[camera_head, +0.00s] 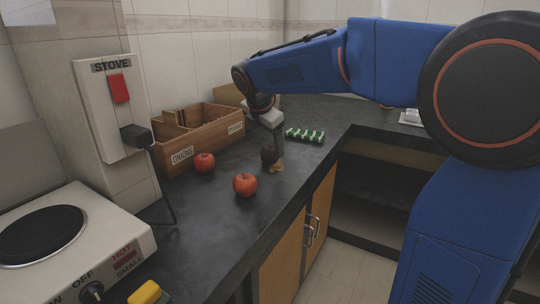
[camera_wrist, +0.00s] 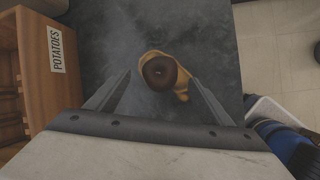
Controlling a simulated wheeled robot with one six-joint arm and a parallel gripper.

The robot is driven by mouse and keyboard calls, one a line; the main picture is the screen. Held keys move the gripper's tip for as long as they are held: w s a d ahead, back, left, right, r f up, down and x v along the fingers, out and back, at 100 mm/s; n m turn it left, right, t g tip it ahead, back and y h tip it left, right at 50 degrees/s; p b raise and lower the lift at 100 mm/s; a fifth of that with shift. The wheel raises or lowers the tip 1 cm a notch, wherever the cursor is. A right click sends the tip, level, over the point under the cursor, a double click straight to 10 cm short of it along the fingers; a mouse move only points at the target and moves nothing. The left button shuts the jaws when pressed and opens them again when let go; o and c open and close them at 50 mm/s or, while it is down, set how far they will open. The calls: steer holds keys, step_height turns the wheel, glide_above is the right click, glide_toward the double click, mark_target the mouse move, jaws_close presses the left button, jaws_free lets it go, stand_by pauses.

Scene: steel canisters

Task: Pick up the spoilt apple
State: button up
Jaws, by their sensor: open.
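The spoilt apple (camera_head: 269,155) is dark brown and sits on the dark countertop below my gripper. In the wrist view the spoilt apple (camera_wrist: 160,73) lies ahead, between the lines of the two fingers, with a yellow-brown thing (camera_wrist: 183,96) under or against it. My gripper (camera_head: 272,132) points down at it from above. In the wrist view my gripper (camera_wrist: 157,95) is open, with nothing held between its fingers. I cannot tell whether the fingers touch the apple. Two red apples, one nearer (camera_head: 245,185) and one farther left (camera_head: 204,163), stand apart from it.
A wooden box (camera_head: 205,137) labelled onions stands left of the apples against the wall; its potatoes label shows in the wrist view. A green-and-white thing (camera_head: 305,135) lies to the right. A stove (camera_head: 100,240) is at the front left. The counter's right edge is close to the spoilt apple.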

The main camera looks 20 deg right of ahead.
mark_target(269, 147)
steer(key=shift+x, duration=2)
steer(key=c, duration=1.2)
steer(key=shift+r, duration=0.1)
steer(key=shift+c, duration=0.2)
